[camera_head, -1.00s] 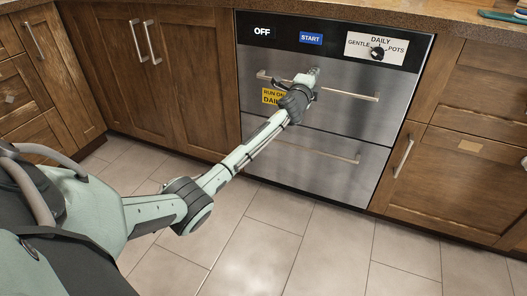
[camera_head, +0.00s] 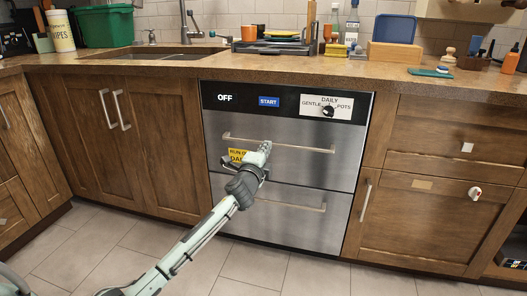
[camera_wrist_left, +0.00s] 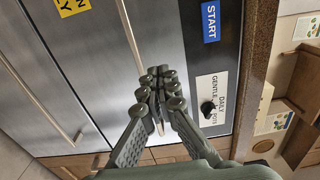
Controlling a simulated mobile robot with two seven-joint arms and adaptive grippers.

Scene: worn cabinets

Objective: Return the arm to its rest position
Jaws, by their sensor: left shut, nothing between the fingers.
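My left gripper (camera_head: 265,148) is in front of the dishwasher's upper drawer, its tips overlapping the bar handle (camera_head: 300,147) in the head view. I cannot tell whether they touch it. In the left wrist view the gripper's fingers (camera_wrist_left: 160,82) are closed together with nothing between them. The steel dishwasher (camera_head: 225,200) has both drawers shut. Its black panel shows OFF, a blue START button (camera_head: 269,102) and a dial (camera_head: 327,111) on a white plate. My left arm reaches up from the bottom left. My right gripper is not in view.
Wooden cabinets (camera_head: 160,150) flank the dishwasher. Above is a counter (camera_head: 400,79) with a sink (camera_head: 155,53), a green bin (camera_head: 104,26), a dish rack (camera_head: 272,45) and several bottles. The tiled floor (camera_head: 300,278) in front is clear.

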